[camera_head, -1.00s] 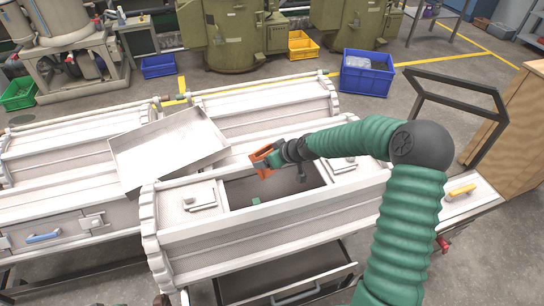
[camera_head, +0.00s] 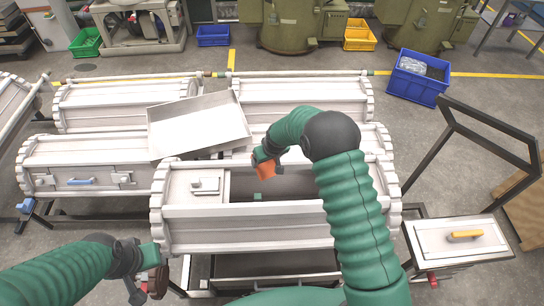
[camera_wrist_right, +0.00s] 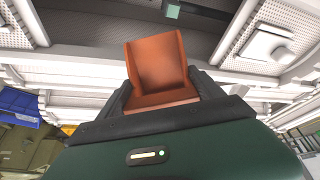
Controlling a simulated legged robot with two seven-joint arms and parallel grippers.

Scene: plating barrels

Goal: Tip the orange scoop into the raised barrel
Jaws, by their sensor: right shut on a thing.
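The raised barrel (camera_head: 245,230) is the white ribbed one in front, with a dark open hatch (camera_head: 300,186) in its top. A small green piece shows at the hatch's left end. My right gripper (camera_head: 262,158) is shut on the orange scoop (camera_head: 266,169) and holds it above the left part of the hatch. In the right wrist view the orange scoop (camera_wrist_right: 158,65) sits between the fingers, its open trough facing the camera.
A shallow metal tray (camera_head: 200,125) lies tilted on the barrels behind. Another white barrel (camera_head: 90,165) stands at left. A white panel with a yellow handle (camera_head: 464,236) is at right, near a dark metal frame (camera_head: 490,130). A blue crate (camera_head: 418,82) stands behind on the floor.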

